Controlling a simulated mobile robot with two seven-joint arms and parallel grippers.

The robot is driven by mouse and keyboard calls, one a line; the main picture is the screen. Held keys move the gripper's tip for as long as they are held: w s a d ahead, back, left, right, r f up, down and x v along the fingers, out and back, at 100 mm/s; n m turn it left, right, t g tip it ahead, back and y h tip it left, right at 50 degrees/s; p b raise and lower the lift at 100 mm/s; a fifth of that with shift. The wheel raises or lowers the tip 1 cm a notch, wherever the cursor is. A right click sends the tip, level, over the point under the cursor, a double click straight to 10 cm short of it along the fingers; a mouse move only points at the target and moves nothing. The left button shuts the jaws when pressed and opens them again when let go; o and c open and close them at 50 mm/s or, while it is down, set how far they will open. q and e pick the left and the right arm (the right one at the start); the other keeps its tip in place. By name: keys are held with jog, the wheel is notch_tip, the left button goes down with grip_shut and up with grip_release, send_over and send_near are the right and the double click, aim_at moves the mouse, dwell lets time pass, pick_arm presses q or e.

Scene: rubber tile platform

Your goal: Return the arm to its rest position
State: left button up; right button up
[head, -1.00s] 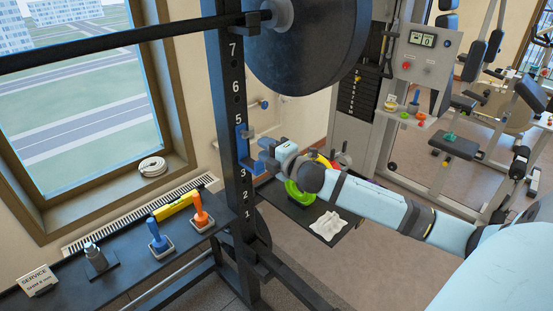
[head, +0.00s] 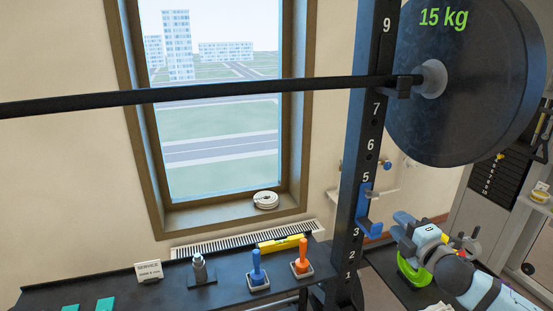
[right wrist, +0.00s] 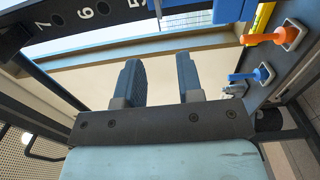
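My right arm comes in from the lower right in the head view. Its gripper (head: 400,227) is just right of the blue hook (head: 370,210) on the rack post, with a small gap seen between them. In the right wrist view, the two fingers of the right gripper (right wrist: 158,78) stand apart with nothing between them. My left arm and gripper are not in view.
The black rack post (head: 361,150) and barbell (head: 200,93) with its large plate (head: 465,80) stand close by. A dark shelf (head: 225,289) holds a blue-handled tool (head: 257,270) and an orange-handled one (head: 301,258). A green object (head: 412,270) is below the gripper.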

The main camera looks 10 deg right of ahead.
jog(key=s+a+f+m+g+p, duration=0.15)
jog(key=s+a+f+m, duration=0.3)
jog(key=f, duration=0.45)
jog(key=s+a+f+m+g+p, duration=0.1)
jog(key=s+a+f+m+g, duration=0.2)
jog(key=s+a+f, duration=0.4)
jog(key=s+a+f+m+g+y+p, duration=0.2)
jog(key=s+a+f+m, duration=0.6)
jog(key=s+a+f, duration=0.2)
jog(key=s+a, duration=0.2)
jog(key=s, duration=0.1)
jog(key=shift+f, duration=0.3)
jog(key=shift+d+m+g, duration=0.1)
jog(key=shift+m+g, duration=0.15)
